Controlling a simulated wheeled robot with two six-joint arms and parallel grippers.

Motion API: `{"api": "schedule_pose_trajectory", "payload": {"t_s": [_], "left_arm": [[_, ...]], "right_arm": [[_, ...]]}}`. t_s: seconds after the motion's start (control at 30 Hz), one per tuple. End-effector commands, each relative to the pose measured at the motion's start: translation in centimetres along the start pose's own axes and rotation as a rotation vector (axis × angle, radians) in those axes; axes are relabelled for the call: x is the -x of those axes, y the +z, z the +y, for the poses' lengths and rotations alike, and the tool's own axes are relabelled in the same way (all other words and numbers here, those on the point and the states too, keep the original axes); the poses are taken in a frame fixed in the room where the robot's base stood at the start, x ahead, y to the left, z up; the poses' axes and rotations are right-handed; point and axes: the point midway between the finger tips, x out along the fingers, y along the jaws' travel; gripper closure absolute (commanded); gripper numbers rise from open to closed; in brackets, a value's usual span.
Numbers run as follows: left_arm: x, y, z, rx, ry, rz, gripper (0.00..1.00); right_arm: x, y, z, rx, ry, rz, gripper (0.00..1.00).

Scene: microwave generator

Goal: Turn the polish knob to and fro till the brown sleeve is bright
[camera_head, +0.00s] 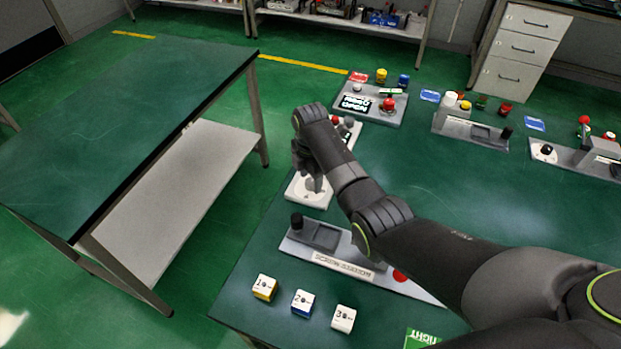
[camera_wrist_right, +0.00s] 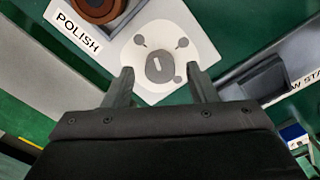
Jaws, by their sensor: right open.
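The polish knob (camera_wrist_right: 158,67) is a round grey dial with a pale slot mark, set on a white plate (camera_wrist_right: 190,42) in the right wrist view. A "POLISH" label (camera_wrist_right: 78,32) lies beside it. The brown sleeve (camera_wrist_right: 100,6) is at the top left of that view, cut off by the edge; it looks dull brown. My right gripper (camera_wrist_right: 161,82) is open, one finger on each side of the knob, with gaps visible. In the head view my right gripper (camera_head: 312,182) points down over the polish station (camera_head: 308,199) and partly hides it. My left gripper is not in view.
A grey station with a black knob (camera_head: 296,220) stands just in front. Numbered yellow, blue and white blocks (camera_head: 302,302) lie near the front edge. More stations (camera_head: 370,106) stand at the back and right. The table's middle right (camera_head: 480,190) is clear. A separate table (camera_head: 120,110) is left.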

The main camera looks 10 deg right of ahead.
Motion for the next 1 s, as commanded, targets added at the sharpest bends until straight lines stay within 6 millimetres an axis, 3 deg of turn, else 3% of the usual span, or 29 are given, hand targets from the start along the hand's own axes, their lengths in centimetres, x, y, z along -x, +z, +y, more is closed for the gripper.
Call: {"api": "schedule_pose_trajectory", "payload": {"t_s": [0.4, 0.77, 1.0], "left_arm": [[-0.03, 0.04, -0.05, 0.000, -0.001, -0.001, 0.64], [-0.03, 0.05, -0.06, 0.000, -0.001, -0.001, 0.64], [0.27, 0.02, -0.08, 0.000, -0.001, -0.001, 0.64]], "right_arm": [[-1.00, -0.02, -0.05, 0.000, -0.001, 0.000, 0.48], [-0.97, 0.00, -0.05, 0.000, -0.001, 0.000, 0.93], [-0.86, 0.00, -0.06, -0.021, -0.002, 0.000, 0.93]]}}
